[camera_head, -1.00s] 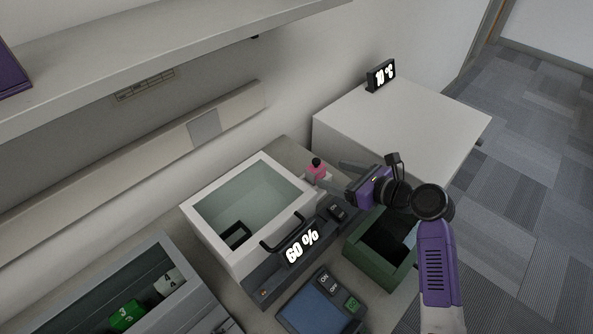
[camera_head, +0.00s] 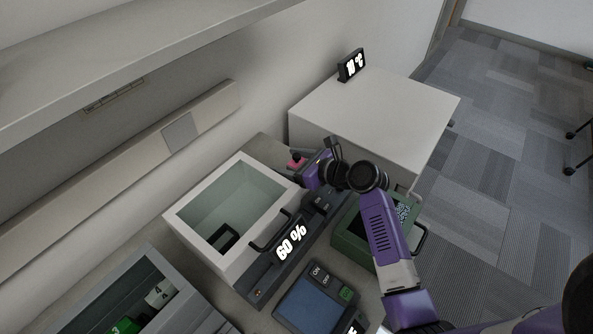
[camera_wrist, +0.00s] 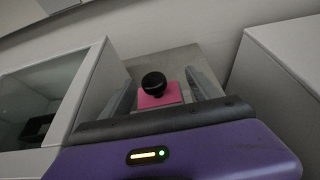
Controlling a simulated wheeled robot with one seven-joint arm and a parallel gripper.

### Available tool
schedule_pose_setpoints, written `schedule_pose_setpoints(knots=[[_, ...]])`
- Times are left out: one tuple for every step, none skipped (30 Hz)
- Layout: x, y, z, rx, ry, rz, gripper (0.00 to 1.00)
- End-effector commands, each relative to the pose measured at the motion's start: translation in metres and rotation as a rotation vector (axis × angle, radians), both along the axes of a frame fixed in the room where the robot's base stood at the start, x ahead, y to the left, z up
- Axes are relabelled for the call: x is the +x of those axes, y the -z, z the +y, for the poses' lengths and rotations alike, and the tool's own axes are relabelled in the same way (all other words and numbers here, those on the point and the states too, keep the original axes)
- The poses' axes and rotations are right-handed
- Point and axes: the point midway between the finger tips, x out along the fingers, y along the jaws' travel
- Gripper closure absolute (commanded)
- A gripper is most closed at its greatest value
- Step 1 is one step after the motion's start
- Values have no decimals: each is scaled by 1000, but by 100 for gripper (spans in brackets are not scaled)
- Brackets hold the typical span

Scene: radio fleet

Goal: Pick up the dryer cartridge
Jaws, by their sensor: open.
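The dryer cartridge appears to be the small pink block with a round black knob (camera_head: 296,164), standing on the counter behind the white box's right corner. It also shows in the wrist view, a pink block (camera_wrist: 160,98) between the two grey fingers. My gripper (camera_wrist: 163,88) is open, with one finger on each side of the pink block. Gaps seem to show between block and fingers; I cannot tell whether either one touches. In the head view my purple wrist hides part of the cartridge and most of the fingers.
An open white box (camera_head: 186,236) with a handle and a "60 %" display (camera_head: 291,242) stands left of my gripper. A green bin (camera_head: 352,247) is below my forearm. A white cabinet (camera_head: 385,110) with a temperature display (camera_head: 351,65) stands behind right. A control panel (camera_head: 314,298) is in front.

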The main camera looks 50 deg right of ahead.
Motion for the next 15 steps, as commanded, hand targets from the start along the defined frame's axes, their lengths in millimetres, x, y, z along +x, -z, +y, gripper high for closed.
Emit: schedule_pose_setpoints(knots=[[0, 0, 0, 0, 0, 0, 29], [0, 0, 0, 0, 0, 0, 29], [0, 0, 0, 0, 0, 0, 29], [0, 0, 0, 0, 0, 0, 29], [0, 0, 0, 0, 0, 0, 29], [0, 0, 0, 0, 0, 0, 37], [0, 0, 0, 0, 0, 0, 43], [0, 0, 0, 0, 0, 0, 49], [0, 0, 0, 0, 0, 0, 57], [0, 0, 0, 0, 0, 0, 62], [0, 0, 0, 0, 0, 0, 68], [0, 0, 0, 0, 0, 0, 76], [0, 0, 0, 0, 0, 0, 82], [0, 0, 0, 0, 0, 0, 88], [0, 0, 0, 0, 0, 0, 96]])
